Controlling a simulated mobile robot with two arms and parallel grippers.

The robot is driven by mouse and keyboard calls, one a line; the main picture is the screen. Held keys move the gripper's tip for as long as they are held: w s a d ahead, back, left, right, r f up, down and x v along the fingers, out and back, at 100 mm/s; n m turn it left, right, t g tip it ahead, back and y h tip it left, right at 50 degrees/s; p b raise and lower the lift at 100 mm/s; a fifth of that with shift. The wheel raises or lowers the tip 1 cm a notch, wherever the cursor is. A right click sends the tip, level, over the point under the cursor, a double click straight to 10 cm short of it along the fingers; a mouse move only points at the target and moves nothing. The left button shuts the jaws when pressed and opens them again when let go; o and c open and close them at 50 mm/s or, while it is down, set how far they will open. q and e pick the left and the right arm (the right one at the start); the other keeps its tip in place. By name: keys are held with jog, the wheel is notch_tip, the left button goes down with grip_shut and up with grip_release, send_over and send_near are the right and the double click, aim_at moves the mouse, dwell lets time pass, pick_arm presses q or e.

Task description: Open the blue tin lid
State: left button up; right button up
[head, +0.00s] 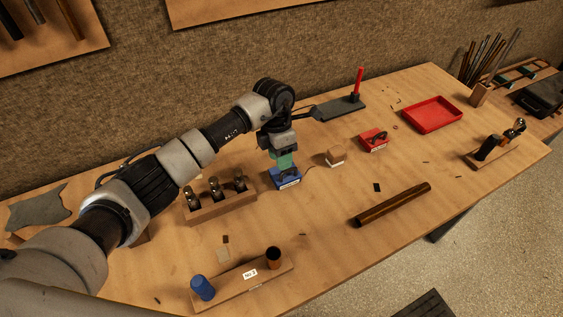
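The small blue tin (287,181) stands on the wooden bench near the middle of the head view, with a white label on its front. My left gripper (286,169) points down right over the tin, with teal-green parts at its lower end. Its fingertips are at or just above a dark piece on top of the tin. The gripper hides much of the tin's top and lid. I cannot tell whether the fingers are closed on anything. My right gripper is not in view.
A wooden block with several metal valves (219,197) stands left of the tin. A tan block (335,156) and a red tin (373,140) are to its right. A dark rod (393,205) lies in front. A red tray (432,115) is farther right. The bench directly before the tin is mostly clear.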

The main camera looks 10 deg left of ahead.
pick_arm(q)
jog(key=shift+s+d+f, duration=0.1)
jog(key=shift+s+f, duration=0.05)
jog(key=shift+f, duration=0.75)
jog(key=shift+s+d+f, duration=0.1)
jog(key=shift+f, duration=0.75)
grip_shut()
